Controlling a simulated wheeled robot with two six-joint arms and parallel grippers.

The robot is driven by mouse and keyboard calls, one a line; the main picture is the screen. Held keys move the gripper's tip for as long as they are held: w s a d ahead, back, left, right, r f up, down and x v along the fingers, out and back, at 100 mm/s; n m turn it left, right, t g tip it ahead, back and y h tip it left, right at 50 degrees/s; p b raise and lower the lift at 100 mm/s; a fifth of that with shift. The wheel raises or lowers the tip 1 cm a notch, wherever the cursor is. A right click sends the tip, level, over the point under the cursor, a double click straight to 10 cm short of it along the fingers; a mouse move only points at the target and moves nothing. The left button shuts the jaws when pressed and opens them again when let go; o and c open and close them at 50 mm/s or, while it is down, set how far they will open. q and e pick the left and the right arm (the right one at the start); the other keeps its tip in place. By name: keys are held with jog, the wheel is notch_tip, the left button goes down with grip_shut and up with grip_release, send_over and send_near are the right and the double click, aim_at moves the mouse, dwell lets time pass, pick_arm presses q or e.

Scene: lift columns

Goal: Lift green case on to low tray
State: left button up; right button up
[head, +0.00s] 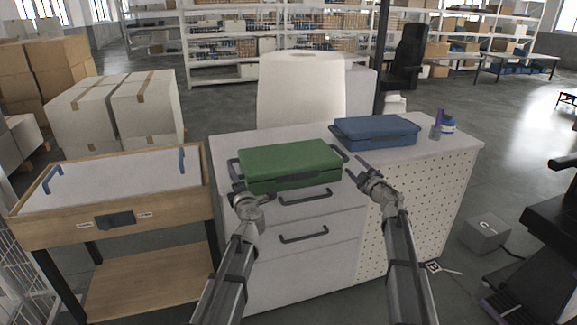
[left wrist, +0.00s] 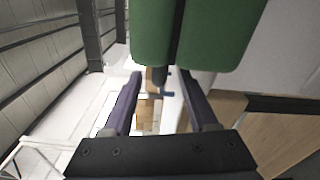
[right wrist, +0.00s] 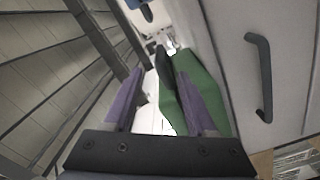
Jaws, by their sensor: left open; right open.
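The green case (head: 290,165) lies flat and shut on the white desk (head: 225,145), with a dark handle at each end. My left gripper (head: 238,186) is at the case's left end, partly hidden by its own wrist. In the left wrist view the case (left wrist: 195,30) is just beyond the open fingers (left wrist: 165,95), with a dark handle end between them. My right gripper (head: 361,170) is open just off the right end. In the right wrist view a dark handle and the case (right wrist: 190,90) show between the fingers (right wrist: 160,95). The low tray (head: 208,185), wood-rimmed with a white floor, stands left of the desk.
A blue case (head: 375,132) lies on the desk at the back right, with a purple and blue item (head: 447,125) beside it. A white chair (head: 300,95) stands behind the desk. White boxes (head: 145,105) are behind the tray. The tray has blue handles and looks empty.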

aim_at(345, 155)
pick_arm(q)
jog(key=x, duration=0.7)
jog(key=shift+w+a, duration=0.15)
jog(key=shift+w, duration=0.25)
pick_arm(e)
jog(key=x, duration=0.7)
jog(key=shift+w+a, duration=0.1)
jog(key=shift+w, duration=0.3)
pick_arm(q)
jog(key=c, duration=0.9)
pick_arm(e)
grip_shut()
pick_arm(q)
grip_shut()
jog(key=shift+s+r, duration=0.1)
pick_arm(e)
jog(key=shift+d, duration=0.25)
